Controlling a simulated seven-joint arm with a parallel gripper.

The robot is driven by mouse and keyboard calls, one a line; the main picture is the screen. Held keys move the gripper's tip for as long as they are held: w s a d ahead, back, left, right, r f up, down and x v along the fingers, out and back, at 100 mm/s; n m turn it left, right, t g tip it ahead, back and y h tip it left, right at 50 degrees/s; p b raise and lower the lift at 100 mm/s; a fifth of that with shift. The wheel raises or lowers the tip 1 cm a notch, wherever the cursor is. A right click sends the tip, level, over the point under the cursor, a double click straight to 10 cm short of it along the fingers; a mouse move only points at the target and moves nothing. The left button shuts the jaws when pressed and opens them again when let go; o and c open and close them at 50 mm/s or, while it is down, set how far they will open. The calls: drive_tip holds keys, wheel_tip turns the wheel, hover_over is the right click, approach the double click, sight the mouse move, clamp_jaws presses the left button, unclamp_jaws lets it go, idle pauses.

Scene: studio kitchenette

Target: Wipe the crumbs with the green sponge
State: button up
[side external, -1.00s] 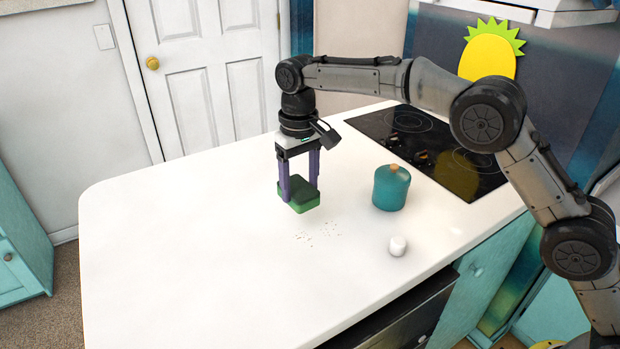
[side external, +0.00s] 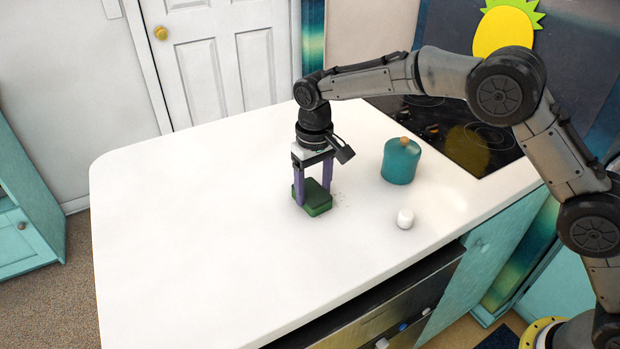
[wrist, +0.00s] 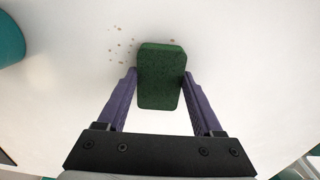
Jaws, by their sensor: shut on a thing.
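The green sponge (side external: 319,204) is a small block with a darker green top. My gripper (side external: 313,193) has purple fingers and is shut on the sponge's two sides, pointing down. In the wrist view the sponge (wrist: 161,80) sits between the fingers (wrist: 160,75). The sponge is at or just above the white counter; I cannot tell for sure whether it touches. Small brown crumbs (side external: 341,201) show on the counter just right of the sponge. In the wrist view the crumbs (wrist: 121,46) lie scattered to its upper left. Any crumbs under the sponge are hidden.
A teal canister (side external: 400,163) with a wooden knob stands right of the gripper. A small white object (side external: 405,218) sits nearer the counter's front edge. A black cooktop (side external: 455,135) lies behind the canister. The white counter (side external: 190,220) is clear to the left.

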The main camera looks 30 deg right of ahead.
drive_tip(key=s, duration=0.5)
drive_tip(key=shift+s+f, duration=0.15)
drive_tip(key=shift+s, duration=0.25)
drive_tip(key=shift+d, duration=1.1)
drive_tip(key=shift+w+a, duration=0.1)
drive_tip(key=shift+w, duration=1.1)
drive_tip(key=shift+w+r, duration=0.2)
drive_tip(key=shift+w, duration=0.6)
drive_tip(key=shift+w+f, duration=0.15)
drive_tip(key=shift+w, duration=1.7)
drive_tip(key=shift+s+d, duration=0.15)
drive_tip(key=shift+d, duration=0.9)
drive_tip(key=s, duration=0.5)
drive_tip(key=shift+s, duration=1.3)
wheel_tip(320, 180, up, 8)
drive_tip(key=shift+w, duration=0.15)
